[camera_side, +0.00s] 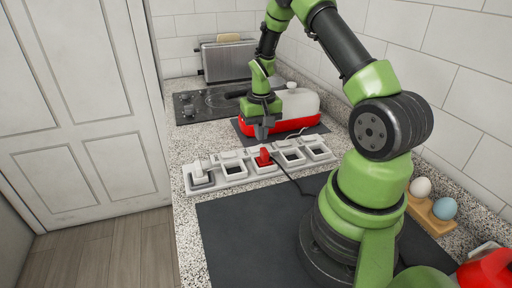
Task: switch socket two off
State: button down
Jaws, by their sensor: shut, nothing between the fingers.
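A white power strip (237,178) lies across the counter, with several sockets in a row and a small switch behind each. A white plug (201,169) sits in the leftmost socket and a red plug (263,157) in the middle one. The second socket from the left (235,171) is empty; no socket numbers are readable. The on or off positions of the switches are too small to tell. My gripper (262,136) points down, shut and empty, just behind the red plug. It appears above the strip's back edge; whether it touches anything is unclear.
A red and white lidded container (296,108) stands on a dark mat close behind my gripper. A cooktop (205,103) and toaster (226,61) are farther back. A dark cable (291,180) runs forward from the strip. An egg holder (431,215) stands at right.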

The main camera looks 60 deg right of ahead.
jog(key=shift+f, duration=1.45)
dwell(1.0)
jog(key=shift+r, duration=3.55)
